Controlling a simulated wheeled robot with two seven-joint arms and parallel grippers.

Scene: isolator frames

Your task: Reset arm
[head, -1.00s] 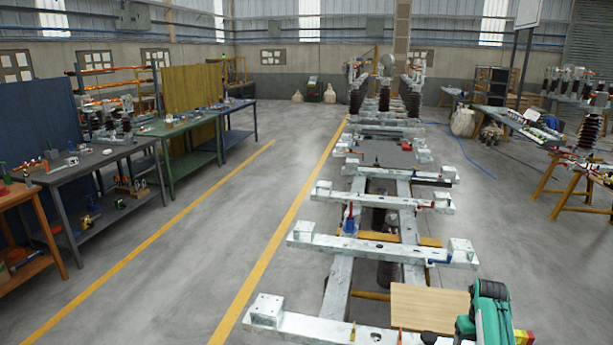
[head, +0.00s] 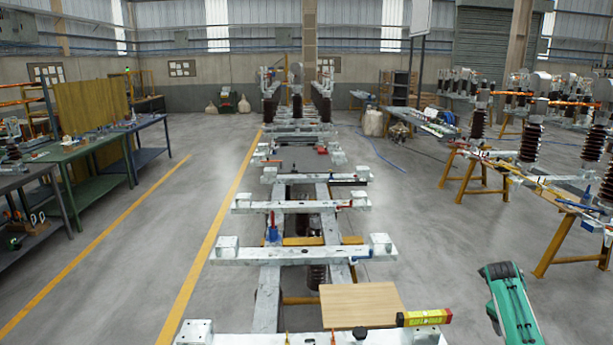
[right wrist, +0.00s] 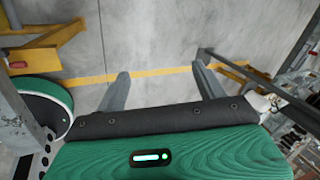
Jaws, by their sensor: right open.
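My right arm (head: 512,305), green and black, reaches in at the lower right of the head view, right of the near end of the isolator frame (head: 290,256). My right gripper (right wrist: 161,88) shows in the right wrist view. Its two grey fingers are wide apart with only grey floor and a yellow line seen between them, so it is open and empty. My left gripper is in neither view.
A yellow and red level (head: 424,317) and a wooden board (head: 360,304) lie at the frame's near end. Trestles with insulators (head: 530,140) stand at right, a green workbench (head: 80,158) at left. Floor (head: 420,230) right of the frame is clear.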

